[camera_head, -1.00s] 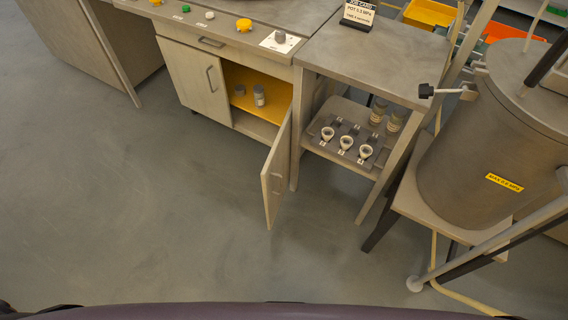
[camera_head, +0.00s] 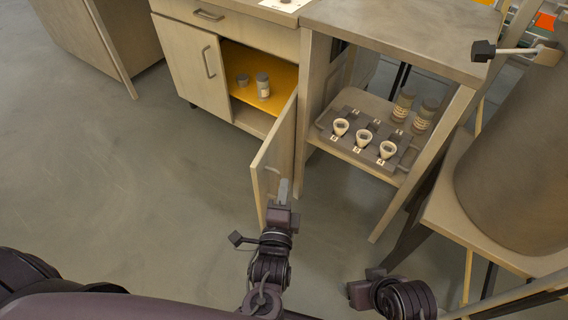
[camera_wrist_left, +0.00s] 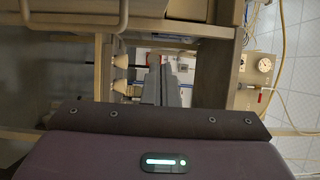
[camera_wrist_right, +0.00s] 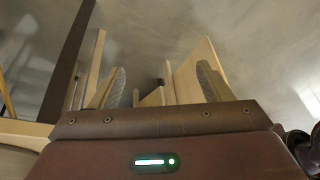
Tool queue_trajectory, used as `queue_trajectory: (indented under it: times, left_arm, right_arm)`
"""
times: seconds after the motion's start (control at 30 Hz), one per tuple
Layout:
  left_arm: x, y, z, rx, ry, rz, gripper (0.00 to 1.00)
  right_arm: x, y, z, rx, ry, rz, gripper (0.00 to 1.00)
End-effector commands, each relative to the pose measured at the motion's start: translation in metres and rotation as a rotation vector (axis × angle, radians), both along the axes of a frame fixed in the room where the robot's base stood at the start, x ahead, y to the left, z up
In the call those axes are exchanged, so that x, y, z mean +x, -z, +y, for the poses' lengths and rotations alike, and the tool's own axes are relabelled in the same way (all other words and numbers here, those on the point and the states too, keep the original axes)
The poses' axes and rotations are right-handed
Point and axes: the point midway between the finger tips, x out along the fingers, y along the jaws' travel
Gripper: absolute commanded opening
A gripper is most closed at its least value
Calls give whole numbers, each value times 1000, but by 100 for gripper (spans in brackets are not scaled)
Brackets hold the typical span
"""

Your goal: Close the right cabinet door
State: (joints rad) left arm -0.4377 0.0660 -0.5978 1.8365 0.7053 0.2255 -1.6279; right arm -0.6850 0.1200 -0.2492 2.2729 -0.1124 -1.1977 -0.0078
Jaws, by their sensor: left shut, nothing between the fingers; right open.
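The right cabinet door (camera_head: 277,150) stands open in the head view, swung out toward me, hinged at its right edge. Its handle (camera_head: 271,170) shows on the outer face. My left gripper (camera_head: 284,188) is shut and empty, with its tips in front of that outer face near the door's lower part. I cannot tell whether they touch it. The shut fingers also show in the left wrist view (camera_wrist_left: 160,84). My right gripper (camera_wrist_right: 164,84) is open and empty in the right wrist view. In the head view, its wrist is low, right of the left gripper.
The closed left door (camera_head: 195,70) is beside the open compartment, where a jar (camera_head: 263,86) stands on a yellow shelf (camera_head: 243,62). Right of the door, a side table (camera_head: 400,35) has a lower shelf with cups and jars. A large drum (camera_head: 515,170) stands at right. Floor at left is clear.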

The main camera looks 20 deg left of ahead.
Motion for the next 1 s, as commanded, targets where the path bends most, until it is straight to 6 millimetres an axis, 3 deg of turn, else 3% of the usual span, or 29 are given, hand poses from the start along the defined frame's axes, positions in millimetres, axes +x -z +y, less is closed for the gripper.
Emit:
queue_trajectory:
  times: [0.17,0.57,0.67,1.0]
  left_arm:
    - [20,-2,2,2,-2,-7,0]
    - [103,0,15,1,-2,-4,0]
    - [101,1,36,3,-1,-2,0]
    - [103,-1,51,-1,1,-1,0]
  right_arm:
    - [2,1,5,15,-9,-25,72]
    - [10,3,30,95,-42,-151,72]
    - [22,-6,35,121,-40,-216,72]
    - [45,-27,40,165,-30,-336,72]
